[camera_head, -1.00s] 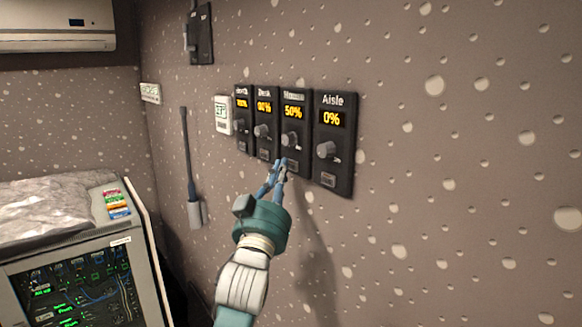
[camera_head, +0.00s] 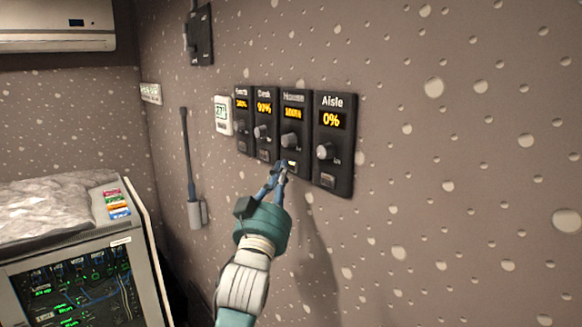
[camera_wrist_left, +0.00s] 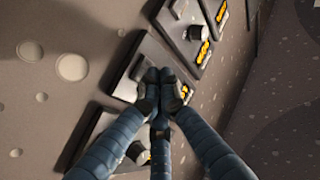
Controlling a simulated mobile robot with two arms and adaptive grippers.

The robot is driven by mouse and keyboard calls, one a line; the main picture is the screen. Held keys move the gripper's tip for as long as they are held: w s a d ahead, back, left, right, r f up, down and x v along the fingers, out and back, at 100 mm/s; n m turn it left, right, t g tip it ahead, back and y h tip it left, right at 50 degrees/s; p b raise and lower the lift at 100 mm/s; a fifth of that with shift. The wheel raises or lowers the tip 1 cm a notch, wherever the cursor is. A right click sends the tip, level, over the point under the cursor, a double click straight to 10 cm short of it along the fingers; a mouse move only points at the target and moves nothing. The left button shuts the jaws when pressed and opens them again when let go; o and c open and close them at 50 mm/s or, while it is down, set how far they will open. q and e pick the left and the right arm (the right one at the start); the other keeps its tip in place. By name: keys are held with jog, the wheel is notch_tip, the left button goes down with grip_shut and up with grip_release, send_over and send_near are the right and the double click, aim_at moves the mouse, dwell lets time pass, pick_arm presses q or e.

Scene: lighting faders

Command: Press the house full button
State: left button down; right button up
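The House fader panel (camera_head: 295,105) is on the wall, second from the right in the row of panels. Its orange display is blurred but looks like three digits, and a grey knob (camera_head: 290,140) sits below it. A small button (camera_head: 291,163) at the panel's bottom looks lit. My left gripper (camera_head: 281,166) is at the lower edge of this panel, fingertips at or very near the button. In the left wrist view the fingertips (camera_wrist_left: 159,84) are together against a panel's lower part and cover the spot; contact cannot be told. My right gripper is not in view.
The Aisle panel (camera_head: 333,166), reading 0%, is close on the right. The Desk panel (camera_head: 265,105), reading 90%, another fader panel and a white thermostat (camera_head: 222,116) are on the left. A console (camera_head: 75,275) stands at lower left. The wall on the right is clear.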

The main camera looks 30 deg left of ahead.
pick_arm(q)
jog(key=shift+s+a, duration=0.1)
jog(key=shift+s, duration=0.1)
jog(key=s, duration=0.1)
jog(key=s+a, duration=0.1)
jog(key=s, duration=0.1)
jog(key=s+a+p, duration=0.1)
jog(key=s, duration=0.1)
jog(key=shift+s+a, duration=0.1)
jog(key=shift+s, duration=0.05)
dwell(0.3)
